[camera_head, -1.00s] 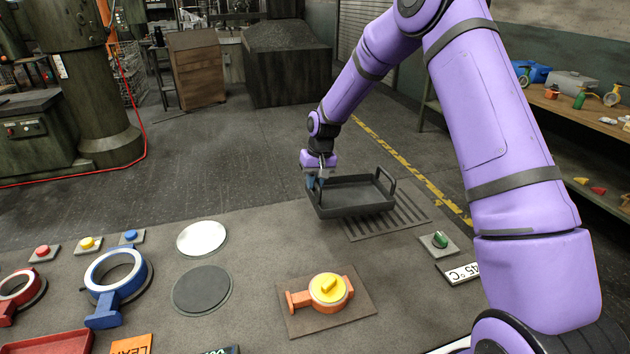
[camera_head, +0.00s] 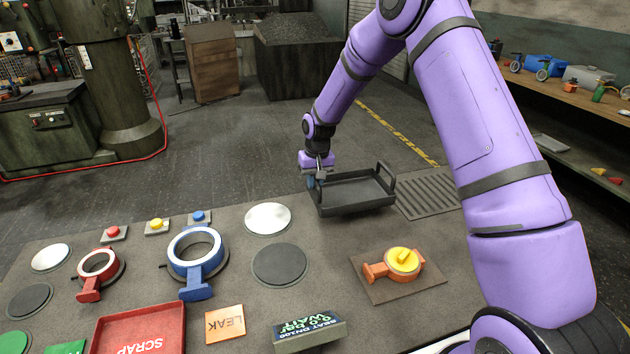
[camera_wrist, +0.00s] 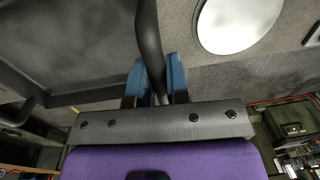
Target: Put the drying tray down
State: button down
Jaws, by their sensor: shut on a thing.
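The drying tray (camera_head: 352,195) is a dark grey, shallow, empty tray with an upright loop handle at each end. My gripper (camera_head: 315,180) is shut on its left handle. In the wrist view the blue fingertips of my gripper (camera_wrist: 155,82) close around the dark handle bar (camera_wrist: 149,40), and the tray floor (camera_wrist: 70,40) fills the upper left. The tray is about level near the bench's far edge, left of the slatted grey grate (camera_head: 430,192). I cannot tell whether its underside touches the bench.
An orange valve with a yellow cap (camera_head: 402,262) sits on a brown plate in front of the tray. A white disc (camera_head: 268,218) and a dark disc (camera_head: 280,265) lie to the left. Further left are a blue ring casting (camera_head: 195,262) and a red scrap tray (camera_head: 180,308).

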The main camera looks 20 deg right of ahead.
aim_at(315, 198)
jog(key=shift+a, duration=0.1)
jog(key=shift+f, duration=3.45)
jog(key=c, duration=1)
grip_release()
jog(key=r, duration=1)
jog(key=shift+d+r, duration=0.4)
